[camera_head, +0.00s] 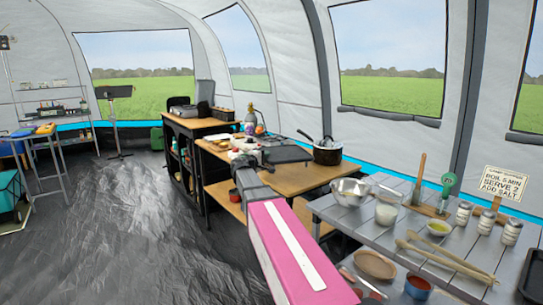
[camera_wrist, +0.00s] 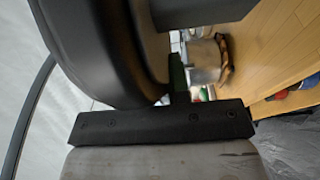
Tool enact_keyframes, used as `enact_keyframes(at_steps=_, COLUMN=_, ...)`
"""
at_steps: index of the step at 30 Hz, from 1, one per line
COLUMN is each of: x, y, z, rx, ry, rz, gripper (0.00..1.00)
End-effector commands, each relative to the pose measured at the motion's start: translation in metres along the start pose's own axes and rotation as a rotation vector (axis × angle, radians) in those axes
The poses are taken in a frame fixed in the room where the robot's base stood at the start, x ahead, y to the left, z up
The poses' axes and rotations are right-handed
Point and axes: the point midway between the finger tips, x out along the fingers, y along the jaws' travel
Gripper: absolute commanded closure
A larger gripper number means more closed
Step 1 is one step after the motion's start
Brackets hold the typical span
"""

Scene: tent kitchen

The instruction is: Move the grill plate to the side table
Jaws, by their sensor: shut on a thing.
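The grill plate (camera_head: 288,153) is a flat black slab in the head view, over the wooden table (camera_head: 299,182) beyond my arm. I cannot tell whether it rests on the tabletop or is just above it. In the wrist view a large dark rounded body, likely the plate (camera_wrist: 95,45), fills the upper left. My gripper (camera_wrist: 177,78) is shut on the plate's edge; the fingers are mostly hidden. In the head view my pink arm hides part of the wooden table. A grey slatted table (camera_head: 377,215), possibly the side table, stands at the right.
A dark pot (camera_head: 327,153) stands right of the plate, bottles and small items left of it. The grey table holds a metal bowl (camera_head: 349,191), a jar (camera_head: 386,210), cans, wooden spoons and a sign (camera_head: 504,184). Dark floor (camera_head: 130,215) is clear at left.

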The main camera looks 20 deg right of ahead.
Motion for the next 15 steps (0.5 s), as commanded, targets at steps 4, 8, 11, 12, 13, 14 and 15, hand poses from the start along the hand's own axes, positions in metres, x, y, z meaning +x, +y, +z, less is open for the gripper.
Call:
enact_keyframes(at_steps=4, x=0.000, y=-0.002, z=0.001, rx=-0.003, ry=-0.012, rz=0.002, gripper=1.00)
enact_keyframes(at_steps=8, x=0.000, y=-0.011, z=0.001, rx=-0.003, ry=-0.012, rz=0.001, gripper=1.00)
enact_keyframes(at_steps=11, x=0.000, y=-0.021, z=0.001, rx=-0.004, ry=-0.011, rz=0.000, gripper=1.00)
enact_keyframes(at_steps=12, x=0.000, y=-0.024, z=0.001, rx=-0.003, ry=-0.011, rz=0.001, gripper=1.00)
enact_keyframes(at_steps=13, x=0.000, y=-0.027, z=0.001, rx=-0.003, ry=-0.011, rz=0.001, gripper=1.00)
enact_keyframes(at_steps=14, x=0.000, y=-0.030, z=0.001, rx=-0.003, ry=-0.011, rz=0.001, gripper=1.00)
enact_keyframes(at_steps=15, x=0.000, y=-0.034, z=0.001, rx=-0.004, ry=-0.011, rz=0.002, gripper=1.00)
